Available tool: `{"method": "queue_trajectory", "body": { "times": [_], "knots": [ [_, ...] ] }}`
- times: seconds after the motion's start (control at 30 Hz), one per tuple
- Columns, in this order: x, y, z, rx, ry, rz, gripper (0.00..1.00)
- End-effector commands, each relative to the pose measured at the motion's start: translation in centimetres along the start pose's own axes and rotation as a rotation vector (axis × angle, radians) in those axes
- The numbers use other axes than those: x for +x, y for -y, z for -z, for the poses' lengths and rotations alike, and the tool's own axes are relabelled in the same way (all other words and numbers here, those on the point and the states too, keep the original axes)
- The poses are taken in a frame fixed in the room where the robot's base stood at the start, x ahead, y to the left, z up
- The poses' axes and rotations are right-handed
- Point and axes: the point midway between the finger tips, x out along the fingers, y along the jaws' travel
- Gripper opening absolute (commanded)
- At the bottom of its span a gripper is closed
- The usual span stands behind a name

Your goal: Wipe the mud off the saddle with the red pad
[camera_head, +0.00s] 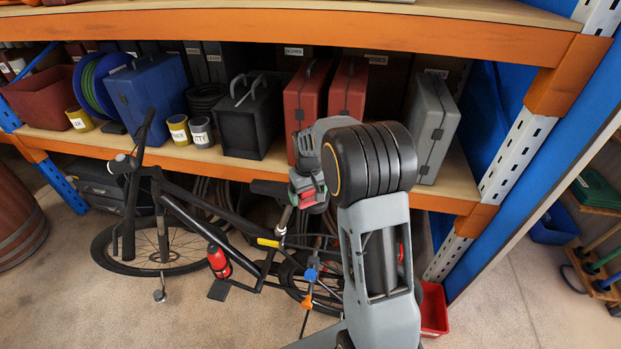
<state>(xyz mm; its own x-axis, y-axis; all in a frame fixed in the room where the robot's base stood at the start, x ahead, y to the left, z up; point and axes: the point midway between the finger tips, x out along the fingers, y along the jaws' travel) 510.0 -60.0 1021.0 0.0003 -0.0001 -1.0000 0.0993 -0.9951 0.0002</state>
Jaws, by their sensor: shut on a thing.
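A black bicycle (190,200) stands in front of the shelf. Its dark saddle (267,188) shows just left of my gripper, partly hidden behind it. I cannot make out mud on it at this size. My gripper (305,192) points down by the saddle's right end and is shut on the red pad (315,198), of which only a small red part shows. I cannot tell whether the pad touches the saddle. My arm hides the area to the right of the gripper.
Orange and blue shelving (480,205) stands behind the bicycle, its lower board holding cases, a black crate (250,125) and tins. A red bottle (219,262) sits on the bicycle frame. A red bin (434,308) is on the floor at right. The front-left floor is clear.

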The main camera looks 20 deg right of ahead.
Motion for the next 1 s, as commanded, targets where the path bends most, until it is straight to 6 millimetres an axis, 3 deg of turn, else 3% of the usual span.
{"method": "queue_trajectory", "body": {
  "times": [0.17,0.23,0.8,1.0],
  "knots": [
    [-0.6,0.5,-0.2,0.003,0.003,0.001,0.67],
    [-2.7,0.2,-0.2,0.007,-0.004,-0.001,0.67],
    [-7.6,0.1,-0.2,0.009,0.0,0.0,0.67],
    [-8.2,0.2,-0.2,0.008,0.0,0.0,0.67]
  ]
}}
